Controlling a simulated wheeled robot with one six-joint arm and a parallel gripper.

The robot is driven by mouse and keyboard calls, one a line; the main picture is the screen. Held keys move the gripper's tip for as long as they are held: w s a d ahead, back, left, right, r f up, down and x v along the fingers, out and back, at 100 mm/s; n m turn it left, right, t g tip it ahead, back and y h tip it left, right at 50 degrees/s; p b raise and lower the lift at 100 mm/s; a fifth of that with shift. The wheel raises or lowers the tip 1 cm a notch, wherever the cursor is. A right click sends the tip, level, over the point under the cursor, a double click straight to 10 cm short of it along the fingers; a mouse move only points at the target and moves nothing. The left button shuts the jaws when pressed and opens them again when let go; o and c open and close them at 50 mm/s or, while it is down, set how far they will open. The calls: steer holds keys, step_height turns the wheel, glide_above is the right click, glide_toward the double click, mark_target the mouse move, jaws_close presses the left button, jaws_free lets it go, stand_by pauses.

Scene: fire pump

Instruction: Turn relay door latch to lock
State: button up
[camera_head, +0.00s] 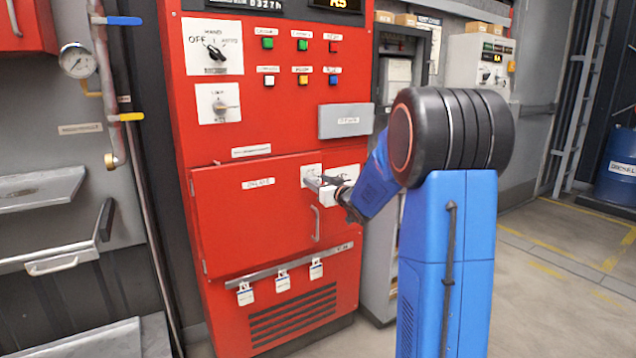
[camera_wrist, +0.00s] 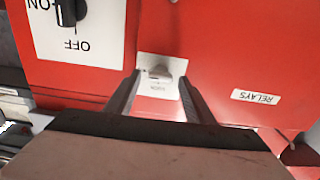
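The relay door (camera_head: 240,215) is a red panel low on the red cabinet and looks shut. Its latch is a small grey knob (camera_wrist: 160,71) on a white plate (camera_wrist: 155,87), seen between my fingers in the wrist view. My gripper (camera_wrist: 158,76) is open, with one finger on each side of the latch and gaps to the knob. It also shows in the head view (camera_head: 314,184), facing the door. I cannot tell how deep the fingertips reach.
A door handle (camera_head: 316,223) is just below my gripper. A grey box (camera_head: 346,120) juts out above it. Pipes stand left.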

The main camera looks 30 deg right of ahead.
steer(key=c, duration=0.9)
steer(key=shift+o, duration=0.2)
steer(key=shift+n, duration=0.4)
steer(key=n, duration=0.4)
steer(key=shift+a, duration=0.1)
steer(key=n, duration=0.4)
steer(key=shift+f, duration=0.1)
steer(key=n, duration=0.5)
steer(key=shift+a, duration=0.15)
steer(key=shift+f+n, duration=0.15)
steer(key=shift+n, duration=1.75)
